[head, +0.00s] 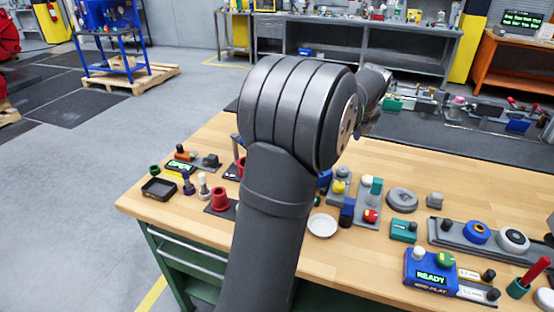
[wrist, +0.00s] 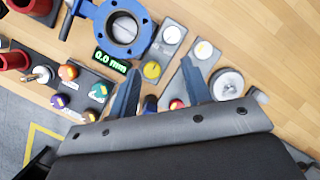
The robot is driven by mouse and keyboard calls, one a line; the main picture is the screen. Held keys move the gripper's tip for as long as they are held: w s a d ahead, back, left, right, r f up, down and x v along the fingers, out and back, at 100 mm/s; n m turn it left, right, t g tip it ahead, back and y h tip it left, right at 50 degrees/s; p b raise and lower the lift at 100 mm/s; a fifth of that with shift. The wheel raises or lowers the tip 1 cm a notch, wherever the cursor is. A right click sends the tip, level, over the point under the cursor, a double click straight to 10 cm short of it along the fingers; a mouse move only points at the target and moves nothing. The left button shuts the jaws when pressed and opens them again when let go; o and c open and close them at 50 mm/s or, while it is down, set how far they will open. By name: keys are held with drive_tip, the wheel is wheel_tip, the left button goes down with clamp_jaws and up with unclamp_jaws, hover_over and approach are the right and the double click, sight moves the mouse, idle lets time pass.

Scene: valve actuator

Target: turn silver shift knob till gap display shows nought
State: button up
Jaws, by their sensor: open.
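The gap display (wrist: 111,60) reads "0.0 mm" in green in the wrist view, beside a blue ring-shaped valve body (wrist: 122,27). My gripper (wrist: 160,65) is open, with its two dark fingers apart and nothing held between them. A yellow knob (wrist: 152,70) on a grey plate shows near the left fingertip. I cannot tell for sure which part is the silver shift knob; a silver-white round knob (wrist: 227,84) lies right of the right finger, and pale knobs (wrist: 172,34) (wrist: 203,49) sit on grey plates ahead.
A dark panel with several coloured knobs (wrist: 80,87) lies left of the fingers. Red cups (wrist: 15,56) stand further left. In the head view, a white dish (head: 322,225) and a blue "READY" box (head: 431,276) stand on the wooden table (head: 350,270). Bare wood lies between them.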

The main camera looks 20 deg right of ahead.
drive_tip(key=w+a+f+n, duration=0.3)
drive_tip(key=w+a+n, duration=0.35)
drive_tip(key=n, duration=0.55)
drive_tip(key=w+a+f+n, duration=0.2)
drive_tip(key=w+a+n, duration=0.5)
drive_tip(key=n, duration=0.6)
drive_tip(key=shift+t+h, duration=0.7)
drive_tip(key=shift+t, duration=0.2)
drive_tip(key=s+a+f, duration=0.1)
drive_tip(key=f, duration=0.2)
drive_tip(key=s+a+f, duration=0.1)
drive_tip(key=a+f, duration=0.1)
drive_tip(key=f, duration=0.1)
drive_tip(key=s+a+f, duration=0.1)
drive_tip(key=a+f, duration=0.1)
drive_tip(key=f, duration=0.1)
drive_tip(key=shift+s+a+f, duration=0.1)
drive_tip(key=shift+a+f, duration=0.05)
drive_tip(key=d+v, duration=0.1)
drive_tip(key=v, duration=0.8)
drive_tip(key=shift+r, duration=0.25)
drive_tip(key=shift+w, duration=0.25)
